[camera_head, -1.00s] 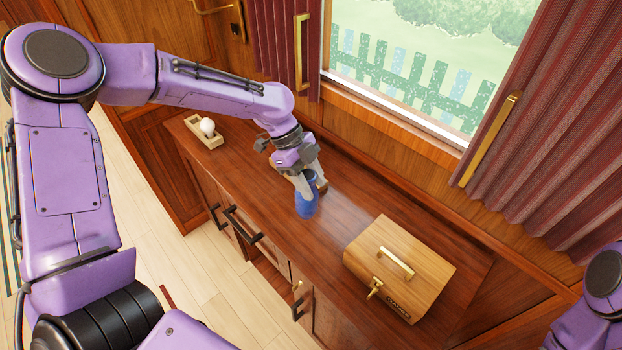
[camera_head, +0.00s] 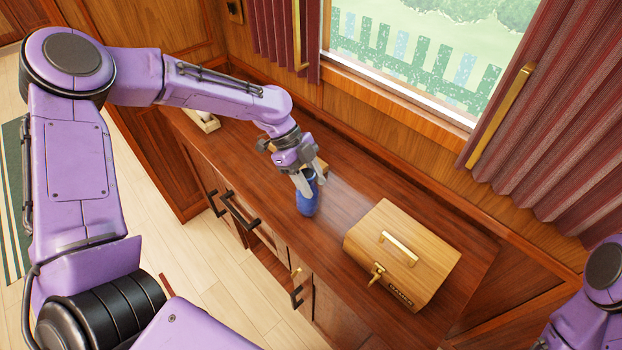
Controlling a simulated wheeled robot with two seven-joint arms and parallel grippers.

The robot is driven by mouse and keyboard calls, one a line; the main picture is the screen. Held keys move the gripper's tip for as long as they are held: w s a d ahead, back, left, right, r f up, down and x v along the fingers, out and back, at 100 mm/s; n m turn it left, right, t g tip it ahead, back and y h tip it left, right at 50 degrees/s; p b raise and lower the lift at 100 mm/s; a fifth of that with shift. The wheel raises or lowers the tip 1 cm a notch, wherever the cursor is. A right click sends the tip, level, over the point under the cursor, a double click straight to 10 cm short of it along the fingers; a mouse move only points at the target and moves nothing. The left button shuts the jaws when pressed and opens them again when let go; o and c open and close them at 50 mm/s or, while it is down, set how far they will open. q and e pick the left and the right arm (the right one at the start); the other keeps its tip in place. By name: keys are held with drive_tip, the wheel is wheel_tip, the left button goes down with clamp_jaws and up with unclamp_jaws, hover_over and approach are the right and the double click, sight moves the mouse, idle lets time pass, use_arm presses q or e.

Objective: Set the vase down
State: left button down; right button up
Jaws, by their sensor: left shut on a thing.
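The blue vase (camera_head: 308,202) is upright at the middle of the long wooden cabinet top (camera_head: 345,205). My left gripper (camera_head: 309,183) comes down from above and is shut on the vase near its neck, with its fingers on either side. The vase's base is at or very close to the cabinet top; I cannot tell whether it touches. My right gripper is out of view; only a part of my right arm shows at the lower right edge.
A wooden box (camera_head: 402,254) with a brass handle and latch stands right of the vase. A small light wooden tray (camera_head: 204,121) lies at the cabinet's far left, partly hidden by my arm. Bare top lies between vase and box.

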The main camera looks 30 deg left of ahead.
use_arm(q)
drive_tip(key=shift+f, duration=0.25)
drive_tip(key=c, duration=0.5)
unclamp_jaws()
drive_tip(key=b+v, duration=0.2)
drive_tip(key=v, duration=0.8)
drive_tip(key=shift+a+r, duration=0.1)
drive_tip(key=shift+r, duration=0.2)
clamp_jaws()
idle(0.9)
